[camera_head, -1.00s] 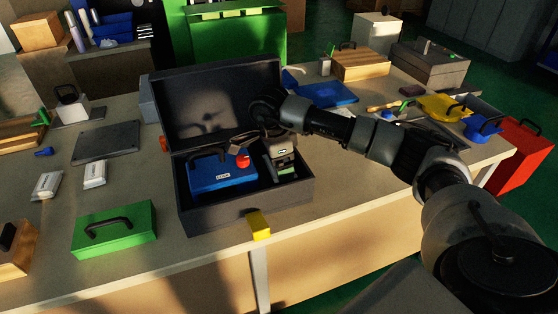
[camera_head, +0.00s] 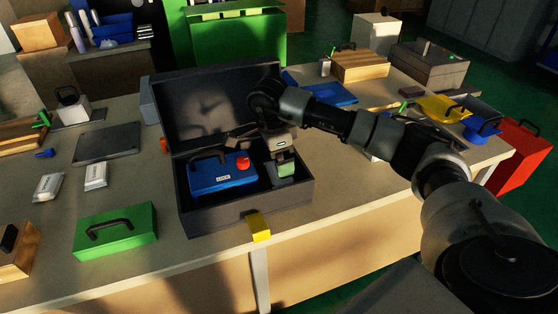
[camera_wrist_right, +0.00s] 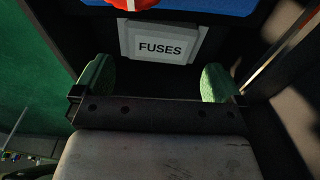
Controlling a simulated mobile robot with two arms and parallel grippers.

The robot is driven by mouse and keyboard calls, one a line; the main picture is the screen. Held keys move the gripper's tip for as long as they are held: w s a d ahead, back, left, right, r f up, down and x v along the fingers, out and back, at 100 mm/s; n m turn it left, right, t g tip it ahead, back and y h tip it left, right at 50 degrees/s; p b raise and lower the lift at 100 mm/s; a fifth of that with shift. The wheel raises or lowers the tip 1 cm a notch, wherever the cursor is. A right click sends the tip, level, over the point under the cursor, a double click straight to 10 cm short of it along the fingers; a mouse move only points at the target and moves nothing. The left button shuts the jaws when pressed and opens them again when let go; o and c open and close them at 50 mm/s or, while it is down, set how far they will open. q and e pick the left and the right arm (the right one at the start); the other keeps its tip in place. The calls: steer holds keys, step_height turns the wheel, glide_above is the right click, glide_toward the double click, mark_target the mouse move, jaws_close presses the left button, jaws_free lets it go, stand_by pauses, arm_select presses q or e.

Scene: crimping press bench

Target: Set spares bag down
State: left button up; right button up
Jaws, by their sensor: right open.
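A pale grey packet (camera_wrist_right: 163,42) marked "FUSES" shows in the right wrist view. It lies inside the open black case (camera_head: 250,211), next to a blue box (camera_head: 222,181) with a red knob (camera_head: 243,161). I see no label reading "spares". My right gripper (camera_wrist_right: 157,80), with green finger pads, is open, its fingers spread on either side of the view below the packet. No contact with the packet shows. In the head view the gripper (camera_head: 286,168) is low in the right part of the case and hides what is under it. My left gripper is out of view.
The case's raised lid (camera_head: 215,105) stands behind my gripper. A green box (camera_head: 115,230) and two white packets (camera_head: 95,175) (camera_head: 47,186) lie left of the case. A yellow block (camera_head: 258,227) is at its front.

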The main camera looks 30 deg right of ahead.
mark_target(273, 172)
step_height(273, 172, up, 10)
steer(key=a, duration=0.1)
steer(key=shift+w+a, duration=0.15)
steer(key=shift+w, duration=0.05)
steer(key=shift+r, duration=0.1)
